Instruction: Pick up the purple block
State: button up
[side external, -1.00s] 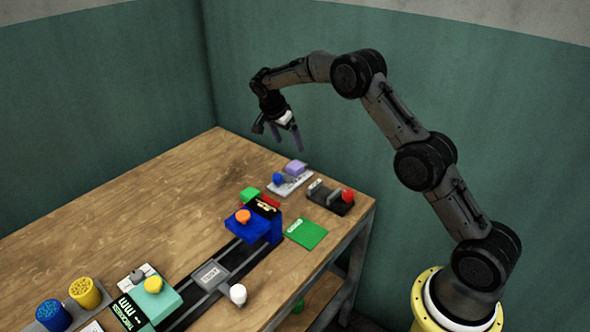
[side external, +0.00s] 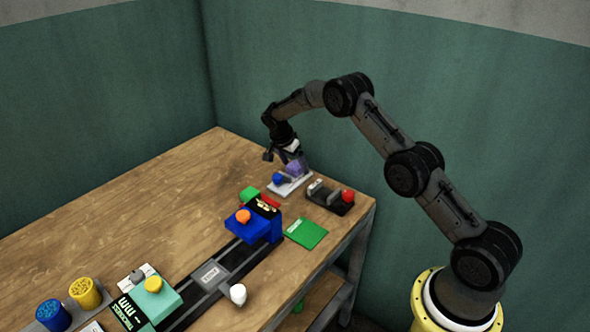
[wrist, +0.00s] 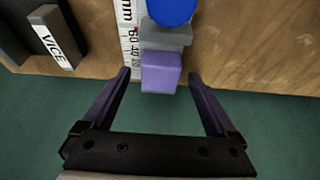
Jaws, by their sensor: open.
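The purple block (wrist: 161,73) shows in the wrist view between and just beyond the two fingertips of my gripper (wrist: 160,74). It lies against a grey part of a white scaled gauge (wrist: 128,28) that carries a blue knob (wrist: 171,10). In the side view the purple block (side external: 293,169) is partly covered by the fingers. My gripper (side external: 293,160) is open and empty, pointing down at the block, with one finger on each side.
A vice (side external: 329,197) with a red knob stands to the right of the gauge.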

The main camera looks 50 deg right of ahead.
grip_shut()
dwell(0.4)
